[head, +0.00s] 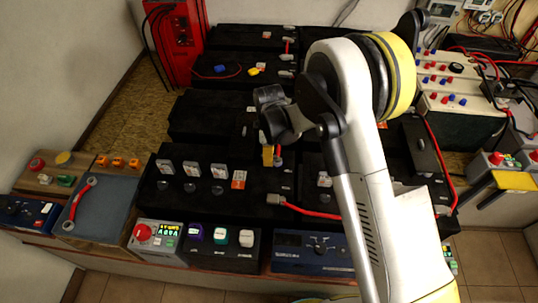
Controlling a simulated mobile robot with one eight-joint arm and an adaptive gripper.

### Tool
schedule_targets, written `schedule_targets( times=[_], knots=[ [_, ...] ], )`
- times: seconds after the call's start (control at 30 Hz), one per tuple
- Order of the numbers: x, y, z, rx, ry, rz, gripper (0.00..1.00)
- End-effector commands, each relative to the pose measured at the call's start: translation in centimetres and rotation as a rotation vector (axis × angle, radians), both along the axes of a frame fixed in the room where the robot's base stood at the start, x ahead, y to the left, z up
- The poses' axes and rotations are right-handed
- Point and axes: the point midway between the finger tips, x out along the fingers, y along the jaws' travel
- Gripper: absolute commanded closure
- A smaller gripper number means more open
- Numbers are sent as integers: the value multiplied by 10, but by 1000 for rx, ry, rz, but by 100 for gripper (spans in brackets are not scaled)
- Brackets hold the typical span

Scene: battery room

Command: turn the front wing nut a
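A long black battery block (262,185) lies across the middle of the bench. Small caps and dark round knobs sit along its top. A grey terminal clamp (274,198) with a red cable sits at its front right. I cannot tell which small part is the front wing nut a; it is too small or hidden. My arm rises from the lower right and bends over the batteries. Its dark end, with my gripper (275,122), hangs above the middle block, beside a small yellow piece (267,156). The fingers are not clear, and nothing is visibly held.
A red charger (180,40) stands at the back left. A white-topped unit (450,90) stands right.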

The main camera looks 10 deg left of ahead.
Motion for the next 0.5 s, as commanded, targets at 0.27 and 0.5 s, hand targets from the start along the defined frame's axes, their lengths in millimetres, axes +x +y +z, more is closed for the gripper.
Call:
schedule_targets(
  times=[0.27,0.5],
  knots=[
    [0,0,1,0,0,-1,68],
    [0,0,35,0,-1,-1,68]
  ],
)
